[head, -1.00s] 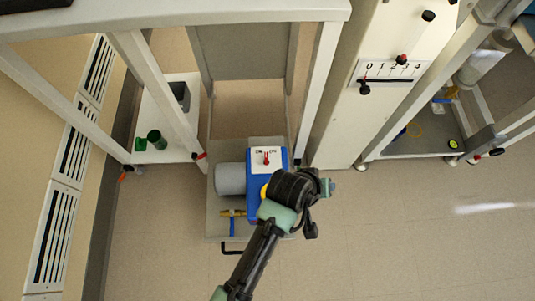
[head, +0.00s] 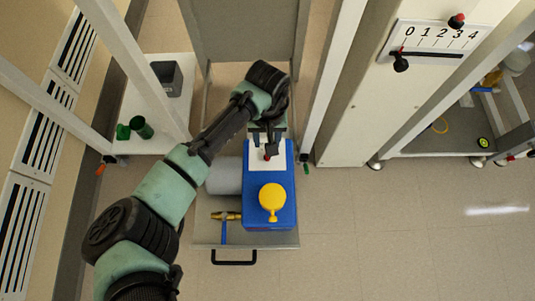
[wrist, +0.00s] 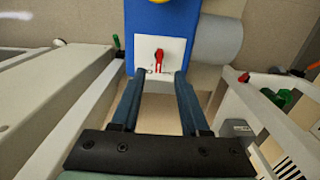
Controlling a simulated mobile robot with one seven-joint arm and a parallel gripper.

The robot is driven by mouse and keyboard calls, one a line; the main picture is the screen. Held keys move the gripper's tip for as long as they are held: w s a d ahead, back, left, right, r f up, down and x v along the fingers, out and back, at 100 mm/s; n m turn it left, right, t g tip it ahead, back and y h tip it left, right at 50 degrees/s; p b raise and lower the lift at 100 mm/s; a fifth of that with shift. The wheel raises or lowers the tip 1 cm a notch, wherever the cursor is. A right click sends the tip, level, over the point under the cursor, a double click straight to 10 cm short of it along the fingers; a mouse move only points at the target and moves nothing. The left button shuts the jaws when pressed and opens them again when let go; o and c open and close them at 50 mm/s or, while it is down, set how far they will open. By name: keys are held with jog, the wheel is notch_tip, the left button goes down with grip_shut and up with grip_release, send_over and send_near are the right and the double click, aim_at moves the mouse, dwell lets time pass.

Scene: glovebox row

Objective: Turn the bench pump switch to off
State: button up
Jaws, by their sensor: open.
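The bench pump is a blue block (head: 283,218) with a yellow round cap (head: 272,198) and a grey cylinder (head: 224,178) at its left. A white plate (head: 281,150) on its far end carries the small red switch (head: 267,157). In the wrist view the red switch (wrist: 158,60) stands on the white plate, its lever along the picture's vertical; the marks beside it are too small to read. My gripper (head: 266,143) is open over the plate. In the wrist view its fingertips (wrist: 159,75) are apart on either side, just short of the switch, with nothing between them.
The pump stands on a low grey tray (head: 205,236) with a black handle, a brass valve (head: 227,216) with a blue lever beside it. White frame posts (head: 330,85) rise at both sides. A numbered slider panel (head: 430,42) is at right. Green cups (head: 141,127) stand on the left shelf.

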notch_tip(320, 180, down, 10)
jog(key=b, duration=0.4)
jog(key=shift+c, duration=0.2)
grip_shut()
